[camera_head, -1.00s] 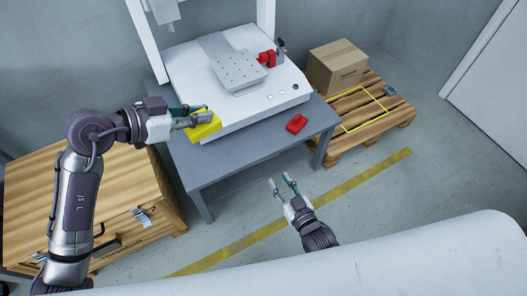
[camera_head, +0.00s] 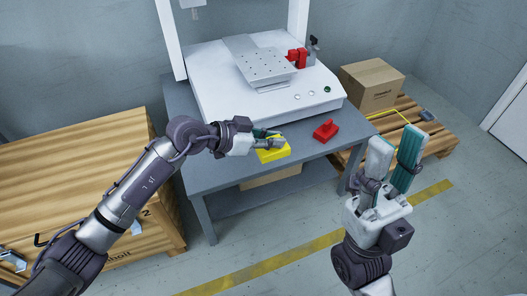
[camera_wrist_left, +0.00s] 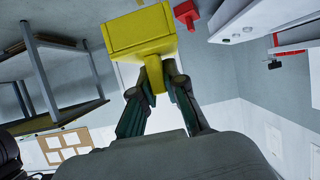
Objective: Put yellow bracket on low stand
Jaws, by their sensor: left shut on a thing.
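My left gripper (camera_head: 272,138) is shut on the yellow bracket (camera_head: 272,154) and holds it at the front edge of the grey table (camera_head: 230,168). In the left wrist view the bracket (camera_wrist_left: 138,32) has a wide block and a narrow stem, and the stem sits between the fingers (camera_wrist_left: 153,78). My right gripper (camera_head: 394,148) is open and empty, right of the table. A low wooden pallet (camera_head: 440,142) with a yellow outline stands at right; I cannot tell whether this is the low stand.
A red part (camera_head: 326,131) lies on the table right of the bracket. A white machine (camera_head: 215,93) with a perforated metal plate (camera_head: 268,65) and a red clamp (camera_head: 297,57) stands behind. A cardboard box (camera_head: 373,85) is on the pallet. A wooden crate (camera_head: 75,165) is at left.

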